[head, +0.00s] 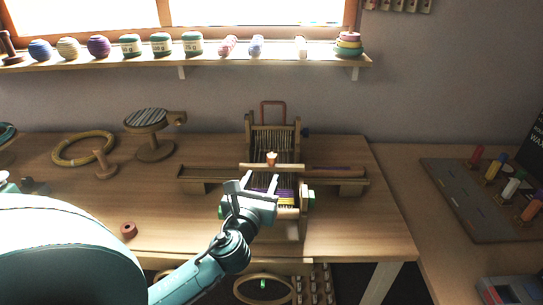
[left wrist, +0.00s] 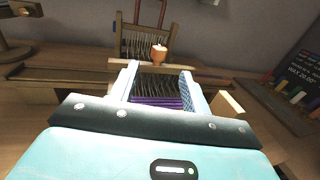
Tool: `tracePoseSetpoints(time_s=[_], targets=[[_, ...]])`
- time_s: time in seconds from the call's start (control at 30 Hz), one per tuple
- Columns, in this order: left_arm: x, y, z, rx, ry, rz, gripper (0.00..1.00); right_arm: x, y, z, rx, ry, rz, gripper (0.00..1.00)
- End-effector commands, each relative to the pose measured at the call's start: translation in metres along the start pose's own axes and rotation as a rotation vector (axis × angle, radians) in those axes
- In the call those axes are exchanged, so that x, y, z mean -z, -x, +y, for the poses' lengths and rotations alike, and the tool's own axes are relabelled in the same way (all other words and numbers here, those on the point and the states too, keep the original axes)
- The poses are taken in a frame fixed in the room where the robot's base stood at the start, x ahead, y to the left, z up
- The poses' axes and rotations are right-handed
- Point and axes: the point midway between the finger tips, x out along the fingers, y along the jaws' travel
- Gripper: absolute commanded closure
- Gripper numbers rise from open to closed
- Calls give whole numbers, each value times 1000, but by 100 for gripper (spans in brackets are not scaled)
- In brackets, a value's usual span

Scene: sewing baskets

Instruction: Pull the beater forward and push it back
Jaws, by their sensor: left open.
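A small wooden loom stands on the table in the middle of the head view. Its beater (head: 246,166) is a wooden bar lying across the warp, with an orange-brown knob (head: 271,158) standing up at its middle. The beater (left wrist: 122,65) and the knob (left wrist: 158,52) also show in the left wrist view, beyond the fingertips. My left gripper (head: 260,183) is open and empty over the front of the loom, on the near side of the knob. Purple woven cloth (left wrist: 155,102) shows between its fingers in the left wrist view (left wrist: 160,72). My right gripper is not in view.
A long wooden rail (head: 335,171) crosses the loom at both sides. A round stool-like stand (head: 155,150), a wooden hoop (head: 62,160) and a small red-brown ring (head: 128,230) lie to the left. A shelf (head: 215,60) with yarn balls runs along the wall.

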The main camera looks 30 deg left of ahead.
Motion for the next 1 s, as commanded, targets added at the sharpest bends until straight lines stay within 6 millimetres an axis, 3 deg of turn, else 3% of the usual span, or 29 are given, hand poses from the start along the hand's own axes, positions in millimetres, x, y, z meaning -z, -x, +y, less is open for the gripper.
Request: tracePoseSetpoints(time_s=[0.3, 0.5, 0.93, 1.0], targets=[[-1, -68, 0, 0, 4, -1, 53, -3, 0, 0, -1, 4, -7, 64], [1, -96, 0, 0, 5, 1, 53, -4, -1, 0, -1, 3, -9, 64], [1, -106, 0, 2, 5, 2, 53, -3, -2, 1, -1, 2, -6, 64], [1, -106, 0, 2, 5, 2, 58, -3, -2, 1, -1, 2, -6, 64]])
